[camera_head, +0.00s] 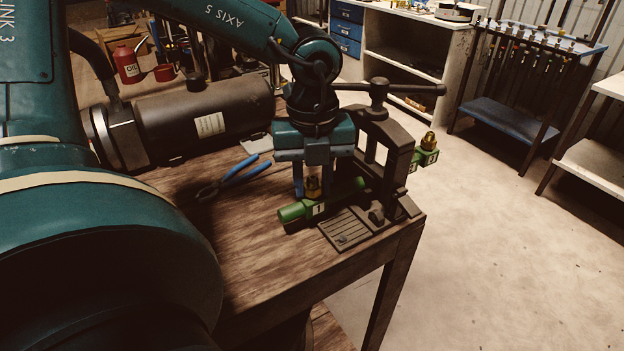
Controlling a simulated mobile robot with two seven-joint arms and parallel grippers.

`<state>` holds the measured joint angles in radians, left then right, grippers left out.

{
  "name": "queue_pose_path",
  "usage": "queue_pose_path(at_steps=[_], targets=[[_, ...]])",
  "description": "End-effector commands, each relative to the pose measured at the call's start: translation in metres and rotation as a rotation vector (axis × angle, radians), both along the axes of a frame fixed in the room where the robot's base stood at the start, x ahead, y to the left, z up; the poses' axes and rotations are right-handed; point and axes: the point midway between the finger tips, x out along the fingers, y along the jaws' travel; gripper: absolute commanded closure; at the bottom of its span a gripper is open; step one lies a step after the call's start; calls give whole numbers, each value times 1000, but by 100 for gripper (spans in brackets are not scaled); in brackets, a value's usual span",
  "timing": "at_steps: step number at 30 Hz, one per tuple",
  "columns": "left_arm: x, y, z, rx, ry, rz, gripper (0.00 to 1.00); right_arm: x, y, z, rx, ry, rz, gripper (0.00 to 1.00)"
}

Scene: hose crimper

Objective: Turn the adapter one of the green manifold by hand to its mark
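The green manifold (292,212) lies at the near right corner of the wooden bench, in a dark vise (391,153). A tag with a 1 is on its near part. A brass adapter (313,187) stands up from it beside that tag. My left gripper (313,182) points down over it, with one finger on each side of the adapter. Whether the fingers touch it is too small to tell. Another green part with tag 2 (428,157) and a brass adapter (429,140) shows beyond the vise. The adapter's mark cannot be made out. My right gripper is not in view.
Blue-handled pliers (240,174) lie left of the manifold. A large dark cylinder (205,117) lies behind them. The vise's bar handle (400,89) sticks out right of my gripper. A red oil can (127,65) stands at the back. The floor to the right is clear.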

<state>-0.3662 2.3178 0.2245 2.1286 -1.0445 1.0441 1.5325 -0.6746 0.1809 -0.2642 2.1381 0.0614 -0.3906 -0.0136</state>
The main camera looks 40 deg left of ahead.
Motion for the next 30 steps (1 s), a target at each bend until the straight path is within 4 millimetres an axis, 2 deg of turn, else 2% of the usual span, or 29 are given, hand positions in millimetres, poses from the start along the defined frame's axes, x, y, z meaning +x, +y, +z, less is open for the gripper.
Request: queue_pose_path(at_steps=[2, 9, 14, 17, 25, 30], targets=[[0, 0, 0, 0, 0, 0, 79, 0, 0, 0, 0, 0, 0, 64], [0, 0, 0, 0, 0, 0, 99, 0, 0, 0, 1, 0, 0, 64], [0, 0, 0, 1, 0, 31, 100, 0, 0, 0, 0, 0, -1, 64], [0, 0, 0, 6, 1, 187, 100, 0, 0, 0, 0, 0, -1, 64], [0, 1, 0, 9, -3, 872, 100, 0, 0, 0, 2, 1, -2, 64], [0, 0, -1, -1, 1, 1079, 100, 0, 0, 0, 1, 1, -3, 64]])
